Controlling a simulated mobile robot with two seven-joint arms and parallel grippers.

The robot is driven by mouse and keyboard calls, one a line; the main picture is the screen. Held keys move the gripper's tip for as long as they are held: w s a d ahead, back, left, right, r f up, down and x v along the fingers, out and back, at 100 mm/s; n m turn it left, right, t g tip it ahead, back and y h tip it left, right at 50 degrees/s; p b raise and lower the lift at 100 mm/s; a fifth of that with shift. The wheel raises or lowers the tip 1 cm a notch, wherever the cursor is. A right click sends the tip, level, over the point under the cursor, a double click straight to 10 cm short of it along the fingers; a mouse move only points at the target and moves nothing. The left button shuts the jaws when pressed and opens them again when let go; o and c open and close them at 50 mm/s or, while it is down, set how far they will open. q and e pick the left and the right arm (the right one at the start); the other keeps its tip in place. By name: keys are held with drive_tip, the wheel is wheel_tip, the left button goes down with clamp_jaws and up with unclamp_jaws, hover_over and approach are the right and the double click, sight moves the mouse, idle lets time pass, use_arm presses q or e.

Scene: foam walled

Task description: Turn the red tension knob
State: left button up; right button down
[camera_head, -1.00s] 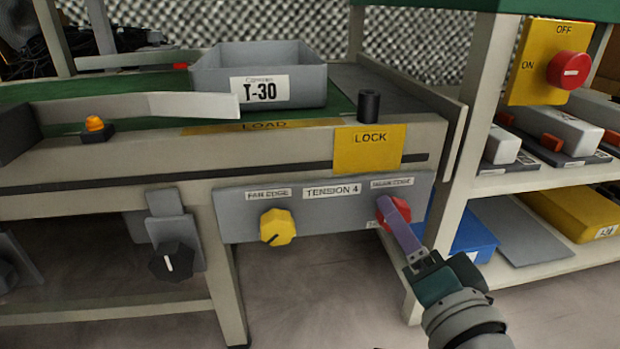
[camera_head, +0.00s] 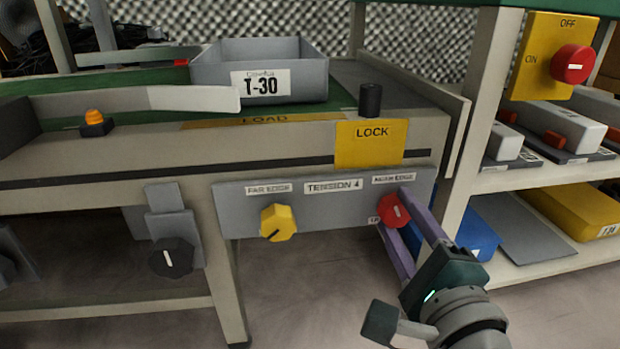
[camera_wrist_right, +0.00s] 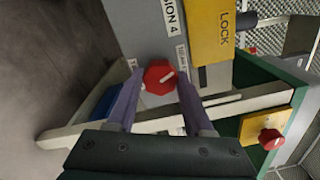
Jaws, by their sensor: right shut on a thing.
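The red tension knob (camera_head: 394,210) is on the right end of the grey TENSION 4 panel (camera_head: 352,212), under the NEAR EDGE label. It also shows in the wrist view (camera_wrist_right: 159,77), with a white pointer line. My right gripper (camera_head: 396,217) has one purple finger on each side of the red knob and is shut on it. In the wrist view, the fingers (camera_wrist_right: 158,84) flank the knob left and right. The head view shows the knob's pointer line only faintly. My left gripper is not in view.
A yellow knob (camera_head: 278,222) sits on the same panel to the left. A black knob (camera_head: 171,258) is farther left. A yellow LOCK plate (camera_head: 369,144) is above the panel. A shelf post (camera_head: 477,135) stands close to the right of my gripper.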

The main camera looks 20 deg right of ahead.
drive_tip(key=m+b, duration=0.1)
drive_tip(key=m, duration=0.5)
idle(0.5)
drive_tip(key=shift+c, duration=1.4)
unclamp_jaws()
drive_tip(key=shift+s, duration=0.1)
drive_tip(key=p+v, duration=0.3)
drive_tip(key=v, duration=0.6)
drive_tip(key=shift+s+a, duration=0.15)
drive_tip(key=shift+s, duration=0.25)
drive_tip(key=shift+r, duration=0.1)
